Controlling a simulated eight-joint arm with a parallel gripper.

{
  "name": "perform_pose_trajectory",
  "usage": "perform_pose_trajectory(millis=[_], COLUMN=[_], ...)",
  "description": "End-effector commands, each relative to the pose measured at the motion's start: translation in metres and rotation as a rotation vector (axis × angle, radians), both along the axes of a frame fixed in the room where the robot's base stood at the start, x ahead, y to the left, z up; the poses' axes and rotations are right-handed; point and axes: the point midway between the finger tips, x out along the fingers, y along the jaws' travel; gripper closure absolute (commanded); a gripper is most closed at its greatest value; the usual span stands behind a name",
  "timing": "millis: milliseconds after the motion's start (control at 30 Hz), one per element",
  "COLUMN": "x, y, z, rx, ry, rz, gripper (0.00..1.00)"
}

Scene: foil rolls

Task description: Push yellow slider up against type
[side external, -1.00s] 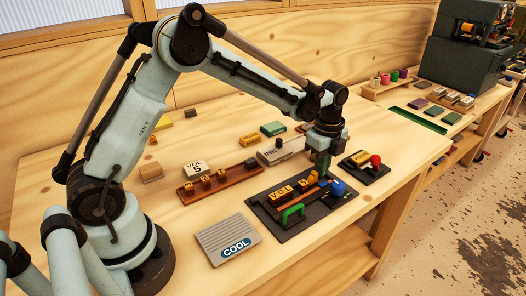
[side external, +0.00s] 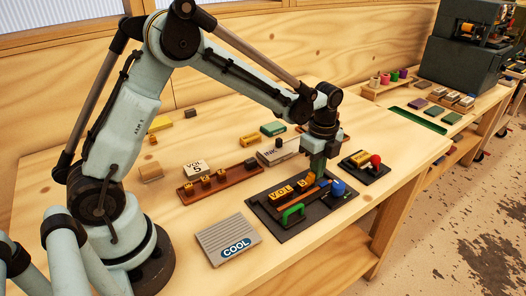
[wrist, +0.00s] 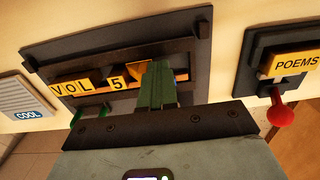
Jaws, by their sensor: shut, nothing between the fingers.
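The type spells VOL (side external: 281,192) and sits in a dark composing fixture (side external: 262,206). In the wrist view, the letters VOL (wrist: 72,88) stand at the left, with a 5 piece (wrist: 117,82) to their right. The yellow slider (side external: 309,176) is at the right of the type; it also shows in the wrist view (wrist: 164,69), partly hidden by the fingers. My gripper (side external: 318,171) is shut and empty, with its green fingertips (wrist: 156,77) down in the fixture beside the slider. Whether slider and type touch is unclear.
A green handle (side external: 292,213) and a blue knob (side external: 338,187) stand on the fixture. A POEMS holder with a red knob (side external: 375,160) is to the right. A COOL block (side external: 229,238) lies in front. A brown type rack (side external: 218,183) is at the left.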

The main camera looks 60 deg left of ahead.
Motion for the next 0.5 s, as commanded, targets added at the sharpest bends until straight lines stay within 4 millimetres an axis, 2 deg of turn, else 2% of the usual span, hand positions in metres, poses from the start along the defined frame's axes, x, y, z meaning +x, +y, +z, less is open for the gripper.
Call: perform_pose_trajectory(millis=[500], x=[-0.012], y=[0.0], z=[0.0], rx=[0.0], ry=[0.001], rz=[0.0], gripper=[1.0])
